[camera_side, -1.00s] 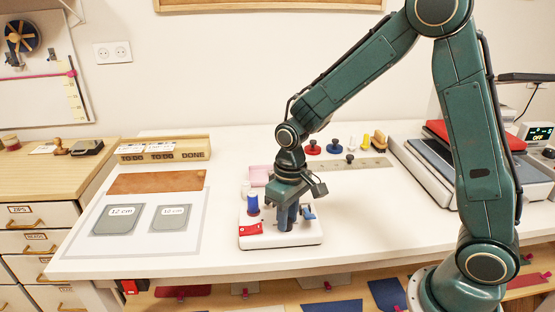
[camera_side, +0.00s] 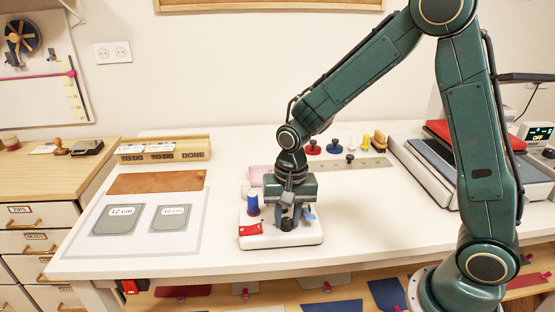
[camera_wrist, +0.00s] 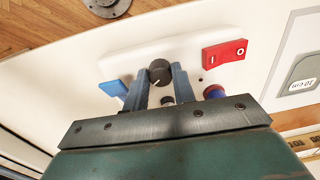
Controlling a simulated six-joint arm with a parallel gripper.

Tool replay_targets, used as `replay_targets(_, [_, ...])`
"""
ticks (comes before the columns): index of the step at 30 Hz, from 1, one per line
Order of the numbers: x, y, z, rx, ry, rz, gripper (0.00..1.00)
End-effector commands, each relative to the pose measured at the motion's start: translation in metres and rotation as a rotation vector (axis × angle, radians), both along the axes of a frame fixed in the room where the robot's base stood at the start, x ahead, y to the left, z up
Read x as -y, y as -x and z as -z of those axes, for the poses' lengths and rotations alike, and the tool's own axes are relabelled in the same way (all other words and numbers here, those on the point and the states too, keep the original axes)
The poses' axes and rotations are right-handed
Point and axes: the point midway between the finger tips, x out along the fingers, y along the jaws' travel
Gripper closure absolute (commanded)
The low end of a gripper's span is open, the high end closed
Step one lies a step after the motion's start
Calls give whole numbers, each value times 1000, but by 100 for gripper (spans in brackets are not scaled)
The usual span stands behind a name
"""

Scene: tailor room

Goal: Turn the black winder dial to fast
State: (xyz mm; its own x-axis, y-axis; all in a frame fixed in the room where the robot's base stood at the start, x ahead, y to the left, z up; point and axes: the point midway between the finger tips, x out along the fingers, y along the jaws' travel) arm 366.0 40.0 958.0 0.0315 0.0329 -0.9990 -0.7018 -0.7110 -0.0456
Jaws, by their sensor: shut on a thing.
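The black winder dial (camera_wrist: 159,72) sits on the white winder base (camera_side: 270,240), with a light pointer mark on its face in the wrist view. My gripper (camera_wrist: 160,78) has its two blue-grey fingers on either side of the dial and is shut on it. In the side view the dial (camera_side: 287,225) shows low between the fingers of my gripper (camera_side: 290,218). Any speed marks around the dial cannot be read.
A red rocker switch (camera_side: 250,229) and a blue thread spool (camera_side: 253,203) are on the winder's left side; a blue lever (camera_wrist: 113,88) is on the other side. Grey templates (camera_side: 117,219) lie to the left. A metal ruler (camera_side: 350,165) lies behind.

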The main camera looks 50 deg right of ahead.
Motion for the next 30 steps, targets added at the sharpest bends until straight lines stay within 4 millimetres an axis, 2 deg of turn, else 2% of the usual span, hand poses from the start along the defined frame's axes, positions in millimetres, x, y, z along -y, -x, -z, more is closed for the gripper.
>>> replay_targets(17, [1,-1,-1,6,1,44,97])
replay_targets(18, [1,-1,-1,5,1,44,66])
replay_targets(20, [0,-1,-1,4,1,43,54])
replay_targets(21, [0,-1,-1,4,1,43,52])
replay_targets(30, [1,0,-1,-1,2,43,52])
